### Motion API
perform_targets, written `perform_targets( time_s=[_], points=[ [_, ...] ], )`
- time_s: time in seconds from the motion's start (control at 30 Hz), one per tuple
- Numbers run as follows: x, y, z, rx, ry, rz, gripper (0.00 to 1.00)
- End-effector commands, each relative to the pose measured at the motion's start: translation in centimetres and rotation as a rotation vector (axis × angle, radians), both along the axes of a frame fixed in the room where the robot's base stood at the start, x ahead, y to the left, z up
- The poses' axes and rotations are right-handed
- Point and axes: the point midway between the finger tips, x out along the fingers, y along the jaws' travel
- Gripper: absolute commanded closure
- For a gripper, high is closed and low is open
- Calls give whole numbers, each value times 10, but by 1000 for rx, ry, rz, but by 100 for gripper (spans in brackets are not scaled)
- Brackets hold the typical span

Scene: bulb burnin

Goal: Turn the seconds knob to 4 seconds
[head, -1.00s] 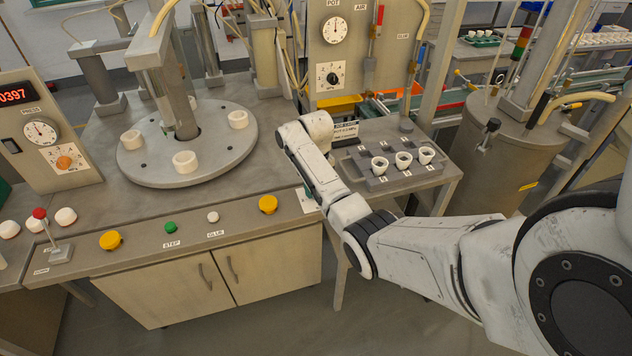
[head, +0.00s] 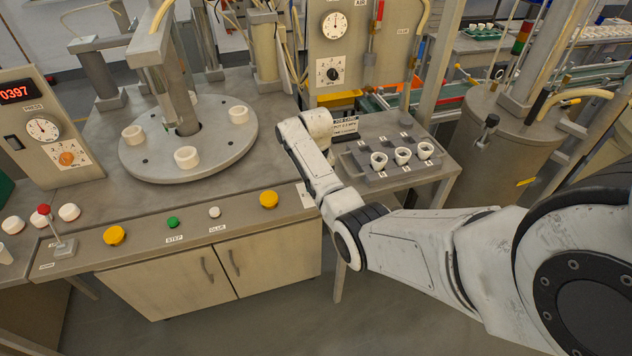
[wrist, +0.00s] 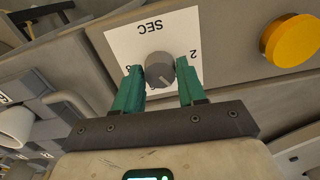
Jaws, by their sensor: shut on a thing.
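The grey seconds knob (wrist: 159,70) sits on a white plate marked SEC (wrist: 148,32), which appears upside down in the wrist view. My gripper (wrist: 160,74) has its teal fingers on both sides of the knob and is shut on it. A line on the knob face points toward the lower right of the wrist view. A 2 shows on the plate right of the knob; other numerals are partly hidden by the fingers. In the head view, a strip of the white plate (head: 306,196) shows beside my arm, which hides the knob and gripper.
A yellow button (wrist: 291,40) is close to the right of the plate; it also shows in the head view (head: 268,199). A green STEP button (head: 173,222) lies further left along the panel. A grey rack with white cups (head: 402,155) stands right of my arm.

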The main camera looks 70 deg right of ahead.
Motion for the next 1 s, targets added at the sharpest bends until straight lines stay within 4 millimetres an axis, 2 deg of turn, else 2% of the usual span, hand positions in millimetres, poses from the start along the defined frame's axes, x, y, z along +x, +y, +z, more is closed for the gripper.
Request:
perform_targets(
  time_s=[0.1, 0.13, 0.4, 0.63, 0.73, 0.87, 1.0],
  points=[
    [1, -1, 1, -3, -3, 2, 90],
    [1, -1, 1, -3, -3, 2, 59],
    [1, 0, 1, -1, -2, 1, 35],
    [1, 0, 1, -1, -2, 1, 35],
    [1, -1, 8, -3, -3, 1, 35],
    [1, -1, 26, -3, -6, 1, 35],
    [2, -1, 54, -4, -6, 1, 35]
  ],
)
